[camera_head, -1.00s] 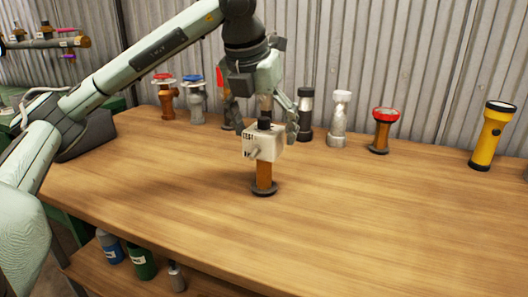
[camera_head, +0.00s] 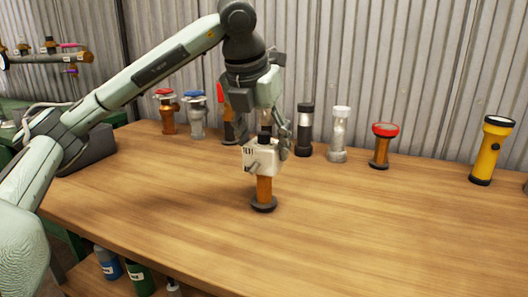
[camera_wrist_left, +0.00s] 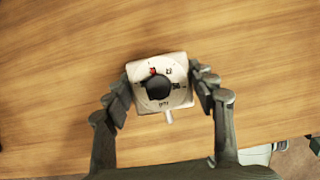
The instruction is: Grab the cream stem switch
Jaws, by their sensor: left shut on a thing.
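The cream stem switch (camera_head: 263,157) is a cream box with a black knob on top and a small lever on its front, on a brown stem with a dark round foot. It stands upright on the wooden table (camera_head: 370,230). My left gripper (camera_head: 266,135) comes down over it from above, its fingers on either side of the box. In the left wrist view the switch (camera_wrist_left: 160,86) sits between the two fingers, which are shut on it. The switch's far side is hidden. My right gripper is in neither view.
Behind stand valves with red (camera_head: 165,112) and blue (camera_head: 194,115) handwheels, a dark cylinder (camera_head: 304,132), a pale cylinder (camera_head: 339,135), a red-topped valve (camera_head: 381,146) and a yellow flashlight (camera_head: 491,150). Bottles (camera_head: 138,275) stand below the front edge. The table's front and right are clear.

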